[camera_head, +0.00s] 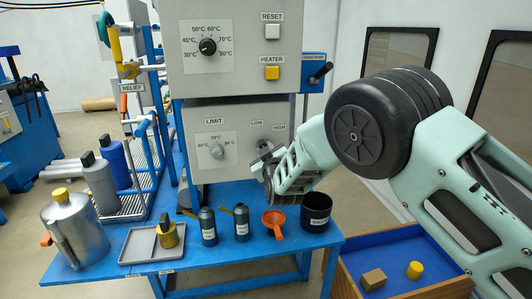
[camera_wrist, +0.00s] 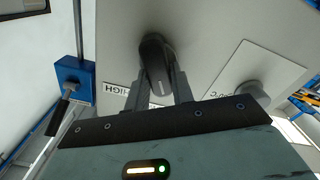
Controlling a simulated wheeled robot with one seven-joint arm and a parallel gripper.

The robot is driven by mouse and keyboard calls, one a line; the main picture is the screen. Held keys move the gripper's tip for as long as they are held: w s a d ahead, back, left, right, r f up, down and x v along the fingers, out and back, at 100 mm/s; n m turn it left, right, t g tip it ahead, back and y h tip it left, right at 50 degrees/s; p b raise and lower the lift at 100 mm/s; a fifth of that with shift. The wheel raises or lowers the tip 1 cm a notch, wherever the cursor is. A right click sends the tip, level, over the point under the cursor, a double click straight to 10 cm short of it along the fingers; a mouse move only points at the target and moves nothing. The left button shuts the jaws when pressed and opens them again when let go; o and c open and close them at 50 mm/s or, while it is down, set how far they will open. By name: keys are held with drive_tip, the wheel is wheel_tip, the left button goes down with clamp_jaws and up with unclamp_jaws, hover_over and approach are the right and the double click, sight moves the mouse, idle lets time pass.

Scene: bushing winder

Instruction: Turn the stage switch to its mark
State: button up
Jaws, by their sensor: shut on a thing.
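The stage switch is a dark knob with a long grip on the lower grey panel, between the LOW (camera_head: 257,123) and HIGH (camera_head: 279,127) labels. In the wrist view the stage switch (camera_wrist: 154,56) sits between my two fingers, which are shut on it. My gripper (camera_head: 264,164) reaches it from the lower right in the head view and hides much of it there. In the wrist view the HIGH label (camera_wrist: 122,88) shows left of the fingers. I cannot tell exactly where the switch points, and its mark is not clear.
The LIMIT dial (camera_head: 217,151) is left of the switch; its knob also shows in the wrist view (camera_wrist: 249,90). A crank handle (camera_head: 321,72) sticks out at the upper right. Bottles, an orange funnel (camera_head: 275,222) and a black cup (camera_head: 316,208) stand on the blue bench below.

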idle(0.3)
drive_tip(key=o, duration=1)
drive_tip(key=b+v, duration=0.3)
drive_tip(key=v, duration=1.4)
drive_tip(key=shift+s+d, duration=0.1)
drive_tip(key=shift+s, duration=0.15)
